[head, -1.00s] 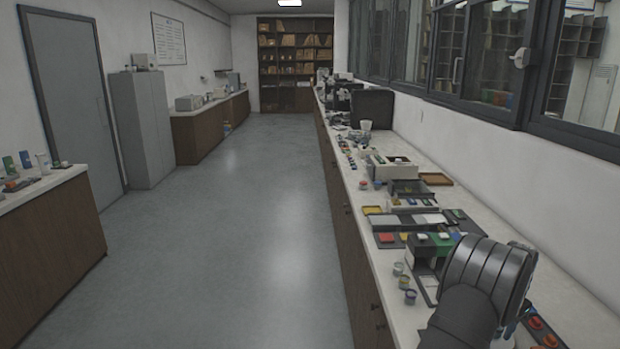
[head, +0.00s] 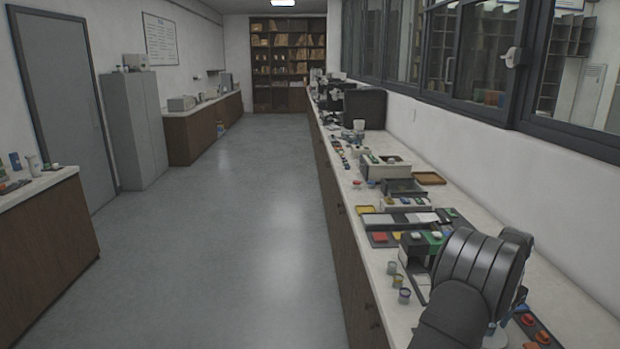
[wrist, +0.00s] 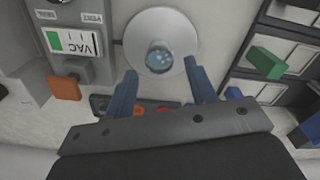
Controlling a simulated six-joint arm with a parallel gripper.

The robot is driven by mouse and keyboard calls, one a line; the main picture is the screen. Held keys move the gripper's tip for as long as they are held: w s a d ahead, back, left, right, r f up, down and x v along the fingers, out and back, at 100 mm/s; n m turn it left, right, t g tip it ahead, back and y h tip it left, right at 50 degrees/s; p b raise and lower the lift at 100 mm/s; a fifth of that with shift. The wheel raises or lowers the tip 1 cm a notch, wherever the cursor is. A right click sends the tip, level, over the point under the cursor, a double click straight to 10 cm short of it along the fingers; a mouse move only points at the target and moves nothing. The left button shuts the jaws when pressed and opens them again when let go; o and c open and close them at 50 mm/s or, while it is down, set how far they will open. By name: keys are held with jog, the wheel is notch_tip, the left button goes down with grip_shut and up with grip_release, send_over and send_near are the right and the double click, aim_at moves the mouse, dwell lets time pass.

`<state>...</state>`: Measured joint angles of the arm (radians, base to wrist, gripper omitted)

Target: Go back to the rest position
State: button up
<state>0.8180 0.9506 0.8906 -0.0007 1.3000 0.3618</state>
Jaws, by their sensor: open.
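My gripper (wrist: 163,88) shows in the wrist view with its two blue fingers spread apart. It is open and nothing is between the fingers. Beyond the fingertips is a round white disc (wrist: 183,30) with a small clear cup (wrist: 159,58) of bluish content at its centre. I cannot tell how far the fingertips are from it. In the head view my dark arm covers the lower right of the counter, and the gripper's fingers are largely hidden behind it.
A dark rack with a green block (wrist: 266,63) is at right. In the head view, small pots (head: 398,282) stand near the counter's front edge (head: 372,290). The floor (head: 230,250) is clear.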

notch_tip(320, 180, down, 5)
jog(key=shift+f, duration=0.2)
jog(key=r, duration=0.3)
jog(key=s+r, duration=0.1)
jog(key=r, duration=0.1)
jog(key=shift+d+r, duration=0.15)
jog(key=shift+r, duration=0.05)
jog(key=s+r, duration=0.2)
jog(key=s, duration=0.1)
jog(key=s+d+r, duration=0.1)
jog(key=s+r, duration=0.1)
jog(key=s, duration=0.2)
jog(key=s+d+r, duration=0.1)
jog(key=s+r, duration=0.1)
jog(key=s, duration=0.2)
jog(key=shift+r, duration=0.25)
jog(key=s+a+f, duration=0.2)
jog(key=s+a, duration=1.4)
jog(key=a, duration=0.1)
jog(key=w+a+f, duration=0.1)
jog(key=w+f, duration=0.2)
jog(key=w, duration=0.3)
jog(key=shift+w+f+m, duration=0.3)
jog(key=shift+w+f, duration=0.1)
